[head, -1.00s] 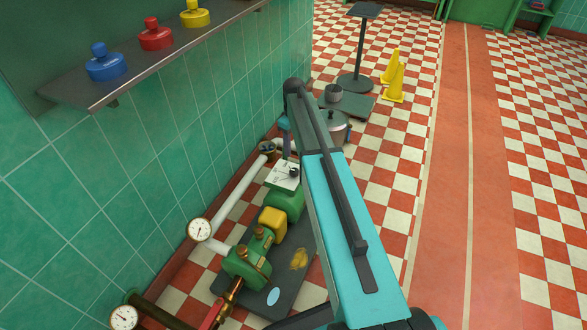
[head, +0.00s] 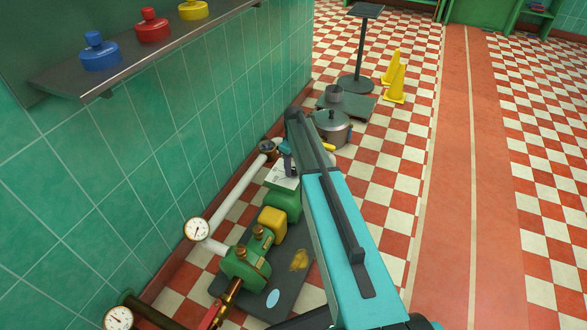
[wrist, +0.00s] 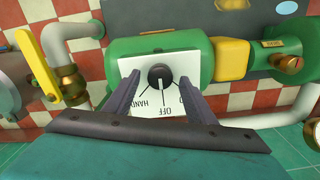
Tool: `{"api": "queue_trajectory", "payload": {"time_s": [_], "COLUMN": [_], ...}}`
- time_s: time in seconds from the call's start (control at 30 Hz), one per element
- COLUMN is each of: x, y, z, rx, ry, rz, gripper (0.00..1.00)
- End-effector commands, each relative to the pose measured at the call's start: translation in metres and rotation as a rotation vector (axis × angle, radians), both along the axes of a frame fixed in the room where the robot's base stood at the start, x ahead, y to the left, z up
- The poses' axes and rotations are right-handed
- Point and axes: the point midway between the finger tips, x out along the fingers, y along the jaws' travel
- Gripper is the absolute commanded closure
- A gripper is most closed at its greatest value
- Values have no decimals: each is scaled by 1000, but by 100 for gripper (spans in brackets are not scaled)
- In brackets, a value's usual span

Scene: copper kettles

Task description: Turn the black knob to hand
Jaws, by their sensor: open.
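The black knob (wrist: 160,76) sits on a white plate (wrist: 188,66) on the green motor (wrist: 125,48). The plate appears upside down in the wrist view, with HAND at lower left, OFF below the knob and a third label mostly hidden by a finger. I cannot tell for sure which mark the knob points to. My gripper (wrist: 158,79) is open, with one finger on each side of the knob and gaps between. In the head view the gripper (head: 287,162) covers the knob and part of the plate (head: 281,181).
A yellow lever (wrist: 38,62) on a brass valve stands left of the plate in the wrist view. In the head view, a white pipe (head: 240,192) and tiled wall lie left, a lidded pot (head: 333,127) beyond. A shelf (head: 150,52) holds coloured pieces. The red walkway is clear.

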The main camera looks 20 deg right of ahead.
Motion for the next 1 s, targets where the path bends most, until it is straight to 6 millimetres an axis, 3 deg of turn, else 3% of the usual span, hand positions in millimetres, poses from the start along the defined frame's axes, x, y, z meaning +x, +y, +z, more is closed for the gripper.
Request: {"api": "queue_trajectory", "payload": {"time_s": [0.37,0.63,1.0], "x": [0,0,0], "y": [0,0,0], "z": [-5,-4,-2], "rx": [0,0,0], "ry": [0,0,1], "rz": [0,0,-35], "gripper": [50,91,91]}}
